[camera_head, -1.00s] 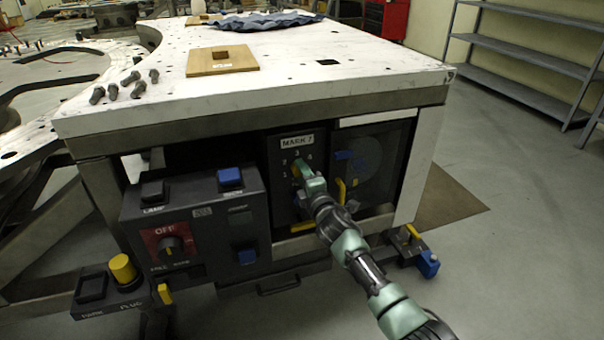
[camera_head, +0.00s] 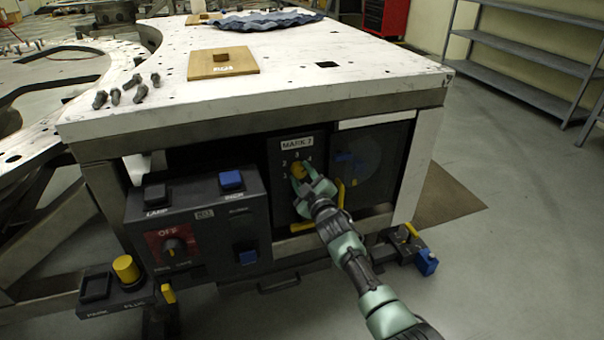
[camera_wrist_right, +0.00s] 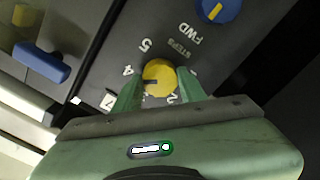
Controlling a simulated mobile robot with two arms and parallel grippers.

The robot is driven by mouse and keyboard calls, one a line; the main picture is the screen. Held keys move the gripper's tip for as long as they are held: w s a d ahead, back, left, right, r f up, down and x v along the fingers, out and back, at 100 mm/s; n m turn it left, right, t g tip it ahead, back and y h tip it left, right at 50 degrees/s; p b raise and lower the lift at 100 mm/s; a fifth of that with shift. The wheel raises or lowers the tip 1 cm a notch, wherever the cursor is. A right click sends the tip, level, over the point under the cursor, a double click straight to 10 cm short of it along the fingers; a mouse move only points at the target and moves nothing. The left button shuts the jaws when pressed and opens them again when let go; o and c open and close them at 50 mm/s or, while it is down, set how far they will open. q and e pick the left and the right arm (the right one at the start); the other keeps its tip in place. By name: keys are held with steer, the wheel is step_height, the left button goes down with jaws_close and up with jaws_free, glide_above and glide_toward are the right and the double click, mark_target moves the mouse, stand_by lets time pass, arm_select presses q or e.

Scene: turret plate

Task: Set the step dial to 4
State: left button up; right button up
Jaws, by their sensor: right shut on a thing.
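The yellow step dial (camera_head: 298,171) is on the dark panel under the "MARK 7" label; it also shows in the right wrist view (camera_wrist_right: 160,75). My right gripper (camera_head: 300,178) is at the dial, one finger on each side, shut on it. In the right wrist view the panel is roughly upside down. The dial's dark mark points left and slightly down, near the printed 4 (camera_wrist_right: 128,70) but apparently a little to its 3 side. A finger hides the 3 there. My left gripper is not in view.
A blue dial (camera_wrist_right: 218,8) sits beside the step dial, near "FWD". A yellow handle (camera_head: 341,192) is close right of my gripper. A control box (camera_head: 200,225) with blue buttons stands left. The white tabletop (camera_head: 300,85) overhangs the panel.

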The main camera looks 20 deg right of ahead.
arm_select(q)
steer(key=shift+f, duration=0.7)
arm_select(e)
steer(key=shift+f+m, duration=0.1)
steer(key=shift+m, duration=0.5)
steer(key=o, duration=1.4)
steer(key=shift+c, duration=0.2)
steer(key=shift+s, duration=0.2)
arm_select(q)
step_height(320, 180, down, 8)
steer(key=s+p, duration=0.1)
steer(key=p, duration=0.1)
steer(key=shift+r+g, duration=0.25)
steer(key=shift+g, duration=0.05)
arm_select(e)
steer(key=s, duration=0.7)
steer(key=shift+s+d, duration=0.2)
steer(key=shift+s, duration=0.05)
